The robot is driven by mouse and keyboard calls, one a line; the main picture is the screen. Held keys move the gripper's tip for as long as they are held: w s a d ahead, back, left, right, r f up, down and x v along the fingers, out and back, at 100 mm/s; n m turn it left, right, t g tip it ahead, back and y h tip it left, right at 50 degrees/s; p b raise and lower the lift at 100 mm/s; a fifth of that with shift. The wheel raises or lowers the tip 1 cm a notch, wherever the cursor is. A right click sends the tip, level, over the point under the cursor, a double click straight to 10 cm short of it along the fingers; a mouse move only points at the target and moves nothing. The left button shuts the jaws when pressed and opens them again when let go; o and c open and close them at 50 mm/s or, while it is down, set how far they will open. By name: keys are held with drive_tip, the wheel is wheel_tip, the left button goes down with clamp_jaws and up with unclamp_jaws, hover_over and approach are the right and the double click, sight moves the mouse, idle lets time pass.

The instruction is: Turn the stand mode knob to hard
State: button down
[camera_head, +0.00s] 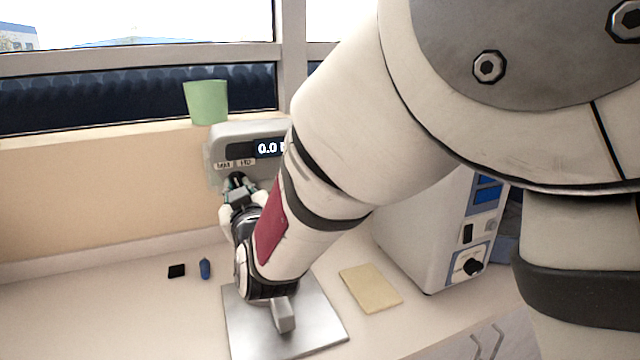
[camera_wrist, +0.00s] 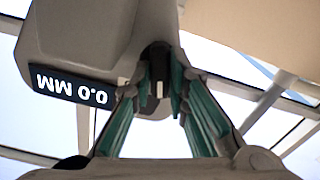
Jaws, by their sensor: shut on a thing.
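The grey stand head (camera_head: 222,143) stands against the wall, with a display reading 0.0. Two small labels (camera_head: 235,164) sit under the display, too small to read surely. My gripper (camera_head: 237,186) is at the underside of the head and covers the knob in the head view. In the wrist view the stand head (camera_wrist: 85,30) is upside down, its display (camera_wrist: 70,88) showing 0.0 MM. The black knob (camera_wrist: 157,58) with a pale mark sits between the green-padded fingers of my gripper (camera_wrist: 158,88), which are shut on it. Which label the mark faces I cannot tell.
A green cup (camera_head: 206,101) stands on the sill above. A black piece (camera_head: 176,271) and a blue object (camera_head: 205,268) lie on the counter at left. A metal plate (camera_head: 245,325), a yellow pad (camera_head: 370,288) and a white instrument (camera_head: 425,235) are further right.

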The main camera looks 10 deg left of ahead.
drive_tip(key=shift+f, duration=0.1)
drive_tip(key=m+b, duration=0.1)
drive_tip(key=m, duration=0.1)
drive_tip(key=shift+m, duration=0.4)
drive_tip(key=shift+b, duration=0.4)
drive_tip(key=shift+m+b, duration=0.75)
drive_tip(key=shift+m, duration=0.65)
